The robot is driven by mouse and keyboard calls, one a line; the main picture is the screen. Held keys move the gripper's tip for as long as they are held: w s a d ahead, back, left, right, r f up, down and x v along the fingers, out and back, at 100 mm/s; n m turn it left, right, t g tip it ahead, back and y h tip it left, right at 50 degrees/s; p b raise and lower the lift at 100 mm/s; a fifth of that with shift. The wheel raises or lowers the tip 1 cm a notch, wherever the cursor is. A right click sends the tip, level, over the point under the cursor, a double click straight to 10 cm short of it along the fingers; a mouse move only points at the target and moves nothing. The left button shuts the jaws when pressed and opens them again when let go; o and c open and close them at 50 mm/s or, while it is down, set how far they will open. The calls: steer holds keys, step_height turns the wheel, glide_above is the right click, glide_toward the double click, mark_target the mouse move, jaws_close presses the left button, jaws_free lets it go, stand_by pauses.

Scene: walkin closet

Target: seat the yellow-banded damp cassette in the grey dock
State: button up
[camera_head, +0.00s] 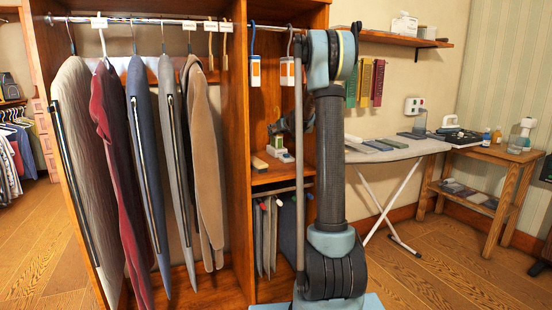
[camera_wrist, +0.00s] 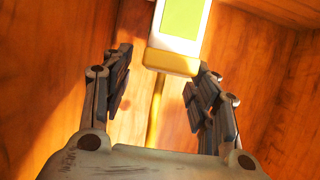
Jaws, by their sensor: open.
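In the wrist view, a white cassette with a green face and a yellow band (camera_wrist: 172,62) at its lower end is at the top centre. Its upper part is cut off by the frame. My gripper (camera_wrist: 158,76) is open, with one finger on each side of the banded end; I see no firm grip on it. A thin yellow strip (camera_wrist: 155,110) runs down below the band. In the head view, my gripper (camera_head: 280,128) is small and partly hidden by my arm, above small white and green items (camera_head: 278,143) on a shelf. I cannot make out the grey dock for certain.
Wooden closet walls (camera_wrist: 255,70) surround the gripper closely. White and orange cassettes (camera_head: 255,72) hang from the rail above. Garments (camera_head: 140,150) hang at left. An ironing board (camera_head: 400,150) and a side table (camera_head: 500,155) stand at right. Wooden floor lies open in front.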

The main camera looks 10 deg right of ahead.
steer(key=v, duration=1.2)
steer(key=s+a+f+g, duration=0.1)
steer(key=s+a, duration=0.1)
steer(key=s, duration=0.4)
steer(key=s+a+f+g, duration=0.1)
steer(key=s+a+f, duration=0.1)
steer(key=s, duration=0.4)
steer(key=s+d+f+m+g+h, duration=0.1)
steer(key=s+f+g, duration=0.2)
steer(key=s+f, duration=0.4)
steer(key=s+d+f+m+g+h, duration=0.1)
steer(key=s+f, duration=0.7)
steer(key=s, duration=1.4)
steer(key=s+d+f+m+g+h, duration=0.1)
steer(key=s+f+g, duration=0.3)
steer(key=s+f, duration=0.4)
steer(key=s+h, duration=0.1)
steer(key=s, duration=0.6)
steer(key=shift+s+d+g, duration=0.25)
steer(key=shift+d+g, duration=0.05)
steer(key=shift+d, duration=0.05)
steer(key=shift+w+f, duration=0.15)
steer(key=shift+w, duration=0.35)
